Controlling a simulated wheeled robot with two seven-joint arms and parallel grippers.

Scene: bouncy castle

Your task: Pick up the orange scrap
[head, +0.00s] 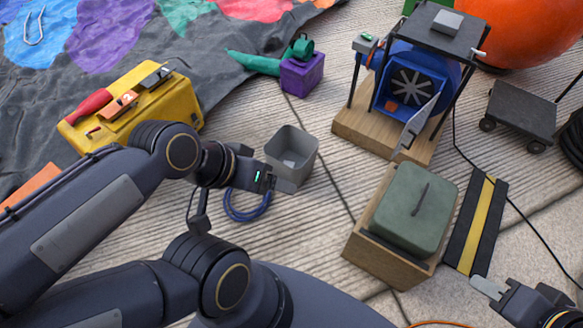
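A small orange scrap (391,106) shows at the lower left of the dark fan grille on the blue blower (378,90). Whether it lies on the grille or is caught in it is too small to tell. My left gripper (284,184) is beside the front of a grey open bin (292,142), to the left of and nearer than the blower. Its fingers overlap in this view. My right gripper (488,287) is at the bottom right, near the lower end of a black and yellow strip, well away from the scrap. Its finger opening cannot be made out.
The blower stands on a wooden base (350,128) inside a black frame, with a grey hinged flap (418,124) in front. A wooden box with a green lid (414,208) stands nearer. A black cart (520,112) and cable lie right. A yellow toolbox (140,105) stands left.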

